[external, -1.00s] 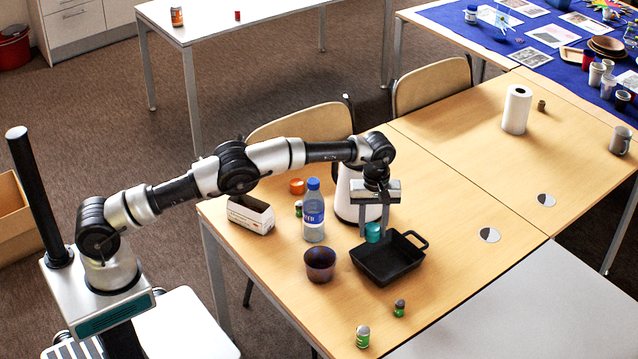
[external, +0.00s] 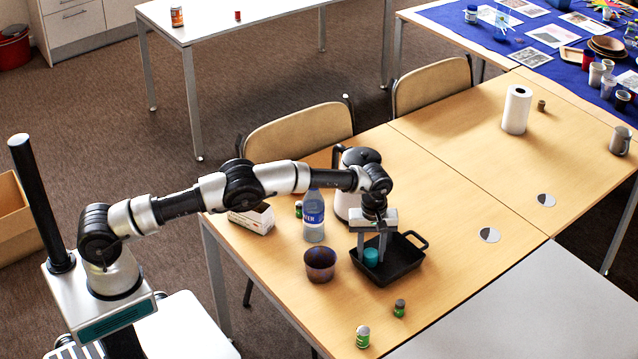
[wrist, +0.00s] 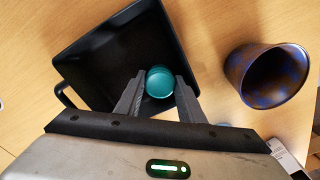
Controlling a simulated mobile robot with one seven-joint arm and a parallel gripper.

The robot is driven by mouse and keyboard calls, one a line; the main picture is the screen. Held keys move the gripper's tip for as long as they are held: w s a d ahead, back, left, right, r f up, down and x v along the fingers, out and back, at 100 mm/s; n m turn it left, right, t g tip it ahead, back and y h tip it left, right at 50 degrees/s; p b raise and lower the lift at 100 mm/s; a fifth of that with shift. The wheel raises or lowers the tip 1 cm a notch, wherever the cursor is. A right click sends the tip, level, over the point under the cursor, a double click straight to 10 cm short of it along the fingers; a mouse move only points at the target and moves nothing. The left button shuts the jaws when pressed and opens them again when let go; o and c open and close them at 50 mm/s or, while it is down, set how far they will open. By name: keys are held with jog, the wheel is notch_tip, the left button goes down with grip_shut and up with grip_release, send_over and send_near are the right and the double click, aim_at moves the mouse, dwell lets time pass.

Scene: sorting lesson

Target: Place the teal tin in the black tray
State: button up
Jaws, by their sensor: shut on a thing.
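The teal tin (external: 371,257) is between the fingers of my gripper (external: 371,256), which is shut on it. In the wrist view the teal tin (wrist: 160,82) shows from above between the two grey fingertips of my gripper (wrist: 160,92). The black tray (external: 408,268) is a square pan with a handle at its far right corner. The tin is low, within the tray's outline, near its left side in the external view. I cannot tell whether it touches the tray floor. The tray also shows in the wrist view (wrist: 105,60).
A dark purple cup (external: 320,264) stands left of the tray, with a water bottle (external: 314,217) and a white box (external: 252,218) behind it. A white kettle (external: 346,195) stands behind my gripper. Two small green jars (external: 363,336) (external: 399,308) stand in front.

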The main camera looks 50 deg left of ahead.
jog(key=o, duration=0.8)
jog(key=shift+f, duration=0.1)
